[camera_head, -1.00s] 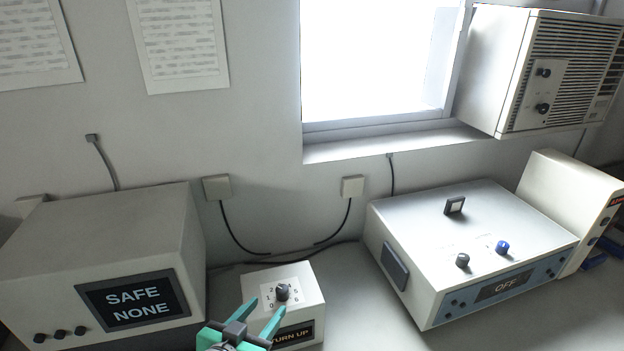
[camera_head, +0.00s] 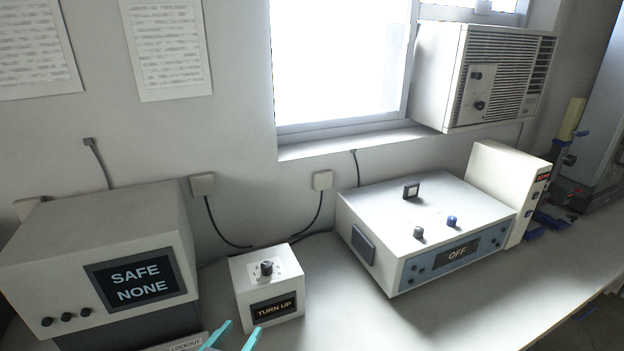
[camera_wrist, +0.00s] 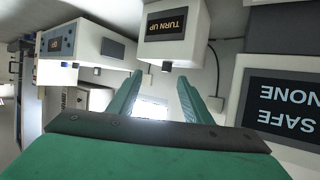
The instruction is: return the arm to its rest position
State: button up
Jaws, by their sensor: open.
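My gripper (camera_head: 232,338) shows at the bottom edge of the head view, only its two teal fingertips in sight. It is open and empty, in front of and below the small white dial box (camera_head: 268,290) that reads "TURN UP", and apart from it. In the wrist view, my gripper's two teal fingers (camera_wrist: 162,97) stand apart with nothing between them. The picture there is upside down, with the dial box (camera_wrist: 172,35) beyond the fingertips. The rest of my arm is hidden below the head view.
A large box (camera_head: 100,255) with a "SAFE NONE" screen stands left. A wide instrument (camera_head: 430,225) reading "OFF" stands right, with a tall unit (camera_head: 507,190) beside it. A "LOCKOUT" label (camera_head: 186,345) lies near my fingers. The bench front (camera_head: 400,325) is clear.

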jog(key=s+d+f+n+y, duration=0.1)
jog(key=s+d+f, duration=0.1)
jog(key=f, duration=0.3)
jog(key=s+d+f+n+y, duration=0.1)
jog(key=s+d+f, duration=0.1)
jog(key=s+f, duration=0.3)
jog(key=s+d+f+n+y, duration=0.1)
jog(key=s+d+f+n, duration=0.1)
jog(key=f, duration=0.5)
jog(key=shift+s+d+y, duration=0.3)
jog(key=shift+s+d, duration=0.15)
jog(key=shift+s, duration=0.35)
jog(key=s+d+r+t, duration=0.1)
jog(key=s+d, duration=0.3)
jog(key=s, duration=0.6)
jog(key=s+d+m+t, duration=0.1)
jog(key=s+d, duration=0.3)
jog(key=s, duration=0.7)
jog(key=shift+d+r+m+h, duration=0.25)
jog(key=shift+r+m+h, duration=0.05)
jog(key=shift+r+h, duration=0.1)
jog(key=shift+c, duration=0.3)
